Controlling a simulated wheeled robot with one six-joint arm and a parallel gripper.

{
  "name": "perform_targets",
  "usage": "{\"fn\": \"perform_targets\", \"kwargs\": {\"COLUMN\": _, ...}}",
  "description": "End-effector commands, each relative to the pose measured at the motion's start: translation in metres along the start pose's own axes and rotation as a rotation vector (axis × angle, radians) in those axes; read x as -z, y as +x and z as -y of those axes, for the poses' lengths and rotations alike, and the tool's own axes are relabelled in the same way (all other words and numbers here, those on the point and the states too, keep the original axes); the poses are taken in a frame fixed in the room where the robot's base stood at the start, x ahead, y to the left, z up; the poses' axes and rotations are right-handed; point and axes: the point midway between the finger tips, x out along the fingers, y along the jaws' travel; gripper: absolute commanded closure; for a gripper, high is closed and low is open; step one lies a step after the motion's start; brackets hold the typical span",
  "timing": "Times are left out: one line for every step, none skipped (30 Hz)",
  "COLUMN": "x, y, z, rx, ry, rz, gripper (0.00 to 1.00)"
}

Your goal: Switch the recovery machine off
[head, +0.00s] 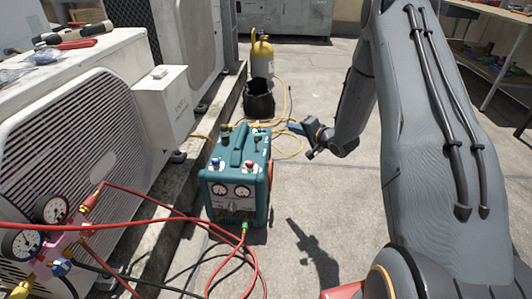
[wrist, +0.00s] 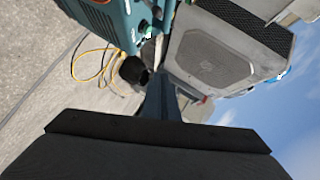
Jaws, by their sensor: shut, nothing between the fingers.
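The teal recovery machine (head: 238,193) stands upright on the rooftop floor, centre left in the head view. Two round gauges and a dial are on its front; a blue knob, a red knob, a carry handle and dark fittings are on top. I cannot make out which part is the power switch or its position. My gripper (head: 289,128) is shut and empty, just beyond the machine's rear right top, pointing left. In the wrist view the gripper (wrist: 159,75) shows at the centre, with part of the machine (wrist: 112,18) at the top; contact cannot be told.
Condenser units (head: 75,150) line the left side. A manifold gauge set (head: 48,225) hangs at lower left, its red and black hoses crossing in front. A yellow cylinder (head: 262,58) and a black bucket (head: 259,98) stand behind. The floor at right is mostly clear.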

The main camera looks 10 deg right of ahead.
Motion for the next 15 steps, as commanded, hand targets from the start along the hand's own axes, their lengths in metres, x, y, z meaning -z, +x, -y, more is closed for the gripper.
{"fn": "perform_targets", "kwargs": {"x": -0.006, "y": 0.014, "z": -0.029, "rx": 0.047, "ry": 0.052, "rz": 0.013, "gripper": 1.0}}
{"fn": "perform_targets", "kwargs": {"x": -0.009, "y": 0.019, "z": -0.037, "rx": 0.079, "ry": 0.082, "rz": 0.022, "gripper": 1.0}}
{"fn": "perform_targets", "kwargs": {"x": -0.013, "y": 0.024, "z": -0.047, "rx": 0.118, "ry": 0.123, "rz": 0.036, "gripper": 1.0}}
{"fn": "perform_targets", "kwargs": {"x": -0.015, "y": 0.027, "z": -0.054, "rx": 0.146, "ry": 0.151, "rz": 0.047, "gripper": 1.0}}
{"fn": "perform_targets", "kwargs": {"x": -0.018, "y": 0.029, "z": -0.061, "rx": 0.171, "ry": 0.179, "rz": 0.058, "gripper": 1.0}}
{"fn": "perform_targets", "kwargs": {"x": -0.021, "y": 0.032, "z": -0.068, "rx": 0.204, "ry": 0.212, "rz": 0.073, "gripper": 1.0}}
{"fn": "perform_targets", "kwargs": {"x": -0.023, "y": 0.033, "z": -0.073, "rx": 0.224, "ry": 0.234, "rz": 0.083, "gripper": 1.0}}
{"fn": "perform_targets", "kwargs": {"x": -0.025, "y": 0.034, "z": -0.077, "rx": 0.242, "ry": 0.254, "rz": 0.094, "gripper": 1.0}}
{"fn": "perform_targets", "kwargs": {"x": -0.027, "y": 0.035, "z": -0.082, "rx": 0.263, "ry": 0.278, "rz": 0.104, "gripper": 1.0}}
{"fn": "perform_targets", "kwargs": {"x": -0.029, "y": 0.035, "z": -0.085, "rx": 0.277, "ry": 0.292, "rz": 0.112, "gripper": 1.0}}
{"fn": "perform_targets", "kwargs": {"x": -0.03, "y": 0.035, "z": -0.088, "rx": 0.286, "ry": 0.305, "rz": 0.119, "gripper": 1.0}}
{"fn": "perform_targets", "kwargs": {"x": -0.032, "y": 0.035, "z": -0.089, "rx": 0.299, "ry": 0.317, "rz": 0.126, "gripper": 1.0}}
{"fn": "perform_targets", "kwargs": {"x": -0.032, "y": 0.035, "z": -0.09, "rx": 0.305, "ry": 0.324, "rz": 0.13, "gripper": 1.0}}
{"fn": "perform_targets", "kwargs": {"x": -0.032, "y": 0.035, "z": -0.091, "rx": 0.31, "ry": 0.33, "rz": 0.133, "gripper": 1.0}}
{"fn": "perform_targets", "kwargs": {"x": -0.033, "y": 0.035, "z": -0.091, "rx": 0.314, "ry": 0.335, "rz": 0.135, "gripper": 1.0}}
